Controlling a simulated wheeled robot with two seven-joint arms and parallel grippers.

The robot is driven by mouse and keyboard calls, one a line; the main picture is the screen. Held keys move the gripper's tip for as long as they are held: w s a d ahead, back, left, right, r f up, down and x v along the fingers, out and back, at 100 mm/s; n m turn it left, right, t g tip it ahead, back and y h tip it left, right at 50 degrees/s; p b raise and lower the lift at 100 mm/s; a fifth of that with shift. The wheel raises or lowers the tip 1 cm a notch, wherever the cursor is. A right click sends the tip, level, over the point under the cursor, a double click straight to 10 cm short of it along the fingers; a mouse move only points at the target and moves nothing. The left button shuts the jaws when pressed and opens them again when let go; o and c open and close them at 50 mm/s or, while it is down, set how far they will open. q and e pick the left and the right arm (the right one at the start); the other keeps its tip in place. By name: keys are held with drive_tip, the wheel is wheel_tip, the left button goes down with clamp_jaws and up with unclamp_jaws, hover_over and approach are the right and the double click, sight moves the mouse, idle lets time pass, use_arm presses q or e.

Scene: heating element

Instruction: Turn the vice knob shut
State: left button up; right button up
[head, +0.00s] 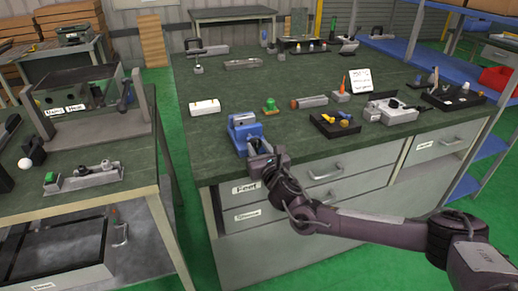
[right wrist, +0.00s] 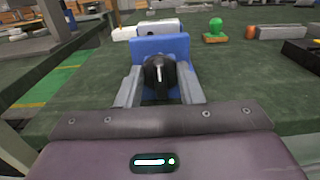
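The blue vice (head: 243,128) stands at the near left corner of the dark green workbench (head: 225,165). In the right wrist view the vice (right wrist: 158,43) is straight ahead, with its black knob (right wrist: 160,72) facing me. A pale line shows upright on the knob. My right gripper (head: 260,158) is at the bench's front edge, close in front of the vice. In the wrist view its grey fingers (right wrist: 159,88) are spread, one on each side of the knob, with gaps visible between them and the knob. My left gripper is not in view.
A white block (head: 205,107), a green button (head: 270,104) and a black tray (head: 335,125) with small parts lie near the vice. Drawers (head: 320,172) are below the bench front. A second workbench (head: 95,200) stands at the left, across a green floor gap.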

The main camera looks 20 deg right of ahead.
clamp_jaws()
